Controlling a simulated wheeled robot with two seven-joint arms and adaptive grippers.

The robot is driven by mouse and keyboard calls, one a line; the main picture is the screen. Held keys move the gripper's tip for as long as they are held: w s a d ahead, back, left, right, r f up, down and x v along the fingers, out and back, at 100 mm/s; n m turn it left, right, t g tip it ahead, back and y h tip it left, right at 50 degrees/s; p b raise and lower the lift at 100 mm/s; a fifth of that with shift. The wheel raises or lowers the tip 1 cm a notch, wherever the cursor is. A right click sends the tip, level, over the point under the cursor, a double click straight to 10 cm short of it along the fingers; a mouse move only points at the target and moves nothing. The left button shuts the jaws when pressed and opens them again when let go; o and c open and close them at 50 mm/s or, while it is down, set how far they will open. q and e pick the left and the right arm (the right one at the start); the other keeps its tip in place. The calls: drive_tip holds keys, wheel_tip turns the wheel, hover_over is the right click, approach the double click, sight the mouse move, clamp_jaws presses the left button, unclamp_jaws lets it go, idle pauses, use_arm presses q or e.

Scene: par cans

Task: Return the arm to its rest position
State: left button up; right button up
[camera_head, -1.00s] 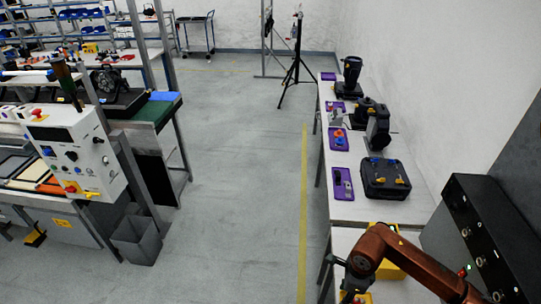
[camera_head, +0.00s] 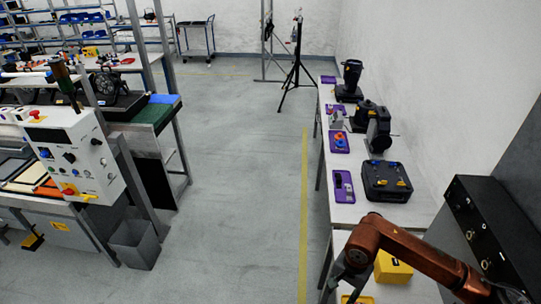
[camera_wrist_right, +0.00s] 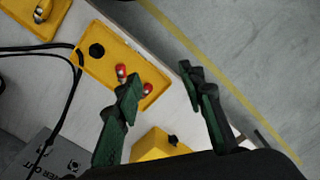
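My right arm, copper-brown, comes in at the lower right of the head view, over the near end of the right-hand table (camera_head: 421,213). My right gripper shows only in part there, at the end of the forearm. In the right wrist view my right gripper (camera_wrist_right: 163,80) has its two dark green fingers spread apart with nothing between them. My left gripper is not in view.
A yellow box (camera_head: 393,268) stands under my right forearm. A black case (camera_head: 386,182) and purple trays (camera_head: 342,186) sit farther along the table. A black cabinet (camera_head: 480,235) stands at right. A black cable (camera_wrist_right: 75,85) lies beside the yellow tray. The grey floor aisle is open.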

drive_tip(key=shift+a+r+n, duration=0.1)
drive_tip(key=shift+r+n, duration=0.1)
drive_tip(key=shift+n, duration=0.5)
drive_tip(key=shift+a+r+n, duration=0.1)
drive_tip(key=shift+r+n, duration=0.05)
drive_tip(key=shift+n, duration=0.55)
